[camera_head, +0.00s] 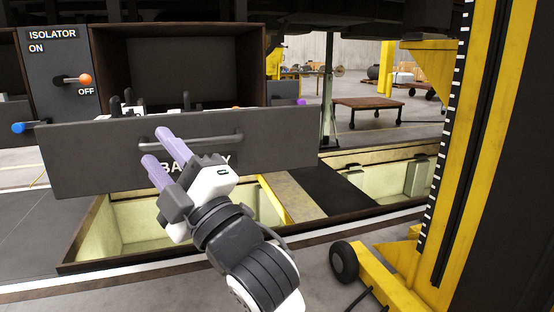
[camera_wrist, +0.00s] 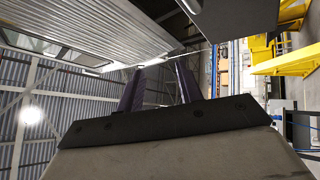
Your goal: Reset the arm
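My gripper (camera_head: 155,146) is in front of the left part of the dark drawer front marked BATTERY in the head view. Its two purple fingers are apart, with nothing seen held between them. They overlap the left part of the drawer's bar handle (camera_head: 215,141) in the picture; I cannot tell whether they touch it. The drawer (camera_head: 82,165) is pulled out from its box. In the wrist view my fingers (camera_wrist: 160,75) also stand apart, with a gap between them.
An isolator panel (camera_head: 62,45) with an orange-knobbed lever is at upper left. A blue-knobbed lever (camera_head: 20,127) is at far left. A yellow lifting column (camera_head: 490,130) stands at right. Open floor pits (camera_head: 140,228) lie below the drawer.

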